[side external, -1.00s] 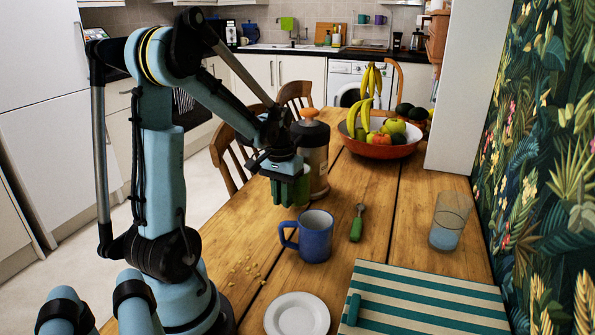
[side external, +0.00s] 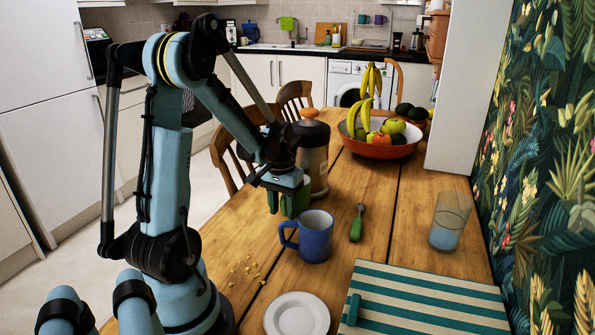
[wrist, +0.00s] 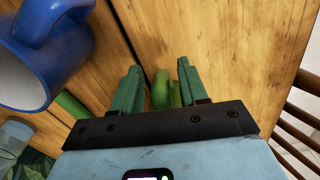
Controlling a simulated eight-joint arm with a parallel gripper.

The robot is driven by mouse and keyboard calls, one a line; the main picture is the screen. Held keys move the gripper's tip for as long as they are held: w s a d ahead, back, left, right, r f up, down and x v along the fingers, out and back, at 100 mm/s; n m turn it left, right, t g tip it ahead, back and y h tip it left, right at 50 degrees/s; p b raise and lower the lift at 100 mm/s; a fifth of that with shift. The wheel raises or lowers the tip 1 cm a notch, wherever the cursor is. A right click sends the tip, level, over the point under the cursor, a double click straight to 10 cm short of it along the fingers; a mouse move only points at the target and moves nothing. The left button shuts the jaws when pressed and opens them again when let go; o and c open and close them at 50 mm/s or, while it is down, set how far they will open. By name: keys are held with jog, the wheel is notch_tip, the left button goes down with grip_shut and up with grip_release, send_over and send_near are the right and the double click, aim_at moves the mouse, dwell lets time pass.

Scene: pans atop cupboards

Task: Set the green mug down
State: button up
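The green mug (side external: 301,200) is at the blue mug's far left side, largely hidden behind my gripper; its base looks level with the tabletop, though contact is hard to see. My gripper (side external: 279,203) points down at it. In the wrist view my gripper's two green fingers (wrist: 158,78) stand apart, with a curved green part of the mug (wrist: 164,90) between them. Wood shows beside this part, so the fingers do not look closed on it. The rest of the mug is hidden under the gripper's palm.
The blue mug (side external: 315,237) stands close by on the right; it also shows in the wrist view (wrist: 40,60). The wooden table's left edge is close.

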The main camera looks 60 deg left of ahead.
notch_tip(320, 180, up, 12)
jog(key=shift+a, duration=0.1)
jog(key=w+d+f+m+t, duration=0.1)
jog(key=d+m+t, duration=0.6)
jog(key=d, duration=1.6)
jog(key=shift+w, duration=0.6)
